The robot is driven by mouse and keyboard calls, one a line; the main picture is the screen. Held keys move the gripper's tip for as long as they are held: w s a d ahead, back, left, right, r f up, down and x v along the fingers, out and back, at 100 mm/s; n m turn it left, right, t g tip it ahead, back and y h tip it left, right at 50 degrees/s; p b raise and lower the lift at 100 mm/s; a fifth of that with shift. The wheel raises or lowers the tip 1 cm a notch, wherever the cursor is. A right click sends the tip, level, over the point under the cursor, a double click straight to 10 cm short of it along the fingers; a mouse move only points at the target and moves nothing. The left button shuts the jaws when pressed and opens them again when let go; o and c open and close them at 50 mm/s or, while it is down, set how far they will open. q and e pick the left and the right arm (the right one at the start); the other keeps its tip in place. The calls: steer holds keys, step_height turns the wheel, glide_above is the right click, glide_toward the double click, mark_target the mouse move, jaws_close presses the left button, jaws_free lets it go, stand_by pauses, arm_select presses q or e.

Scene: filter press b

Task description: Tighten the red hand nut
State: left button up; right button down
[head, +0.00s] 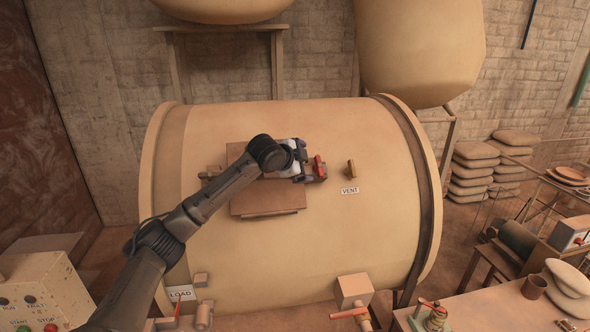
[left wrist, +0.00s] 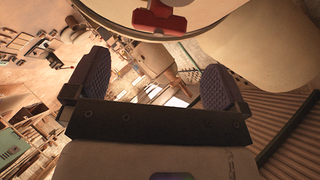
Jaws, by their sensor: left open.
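The red hand nut (head: 319,168) sits at the right edge of the brown square hatch (head: 267,200) on the big tan drum (head: 340,240). My left gripper (head: 302,165) is right beside the nut, on its left, partly covering the hatch. In the left wrist view a red part that looks like the nut (left wrist: 160,18) shows at the top, beyond the open fingers (left wrist: 154,84). The space between the fingers is empty. I cannot tell whether the gripper touches the nut. My right gripper is not in view.
A small brown vent handle (head: 351,170) stands on the drum right of the nut, above a VENT label (head: 349,190). A control box (head: 40,290) is at lower left. A bench (head: 500,310) with tools and a cup (head: 534,287) is at lower right.

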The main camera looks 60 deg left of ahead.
arm_select(q)
steer(key=shift+b+v, duration=0.85)
steer(key=shift+v, duration=1.2)
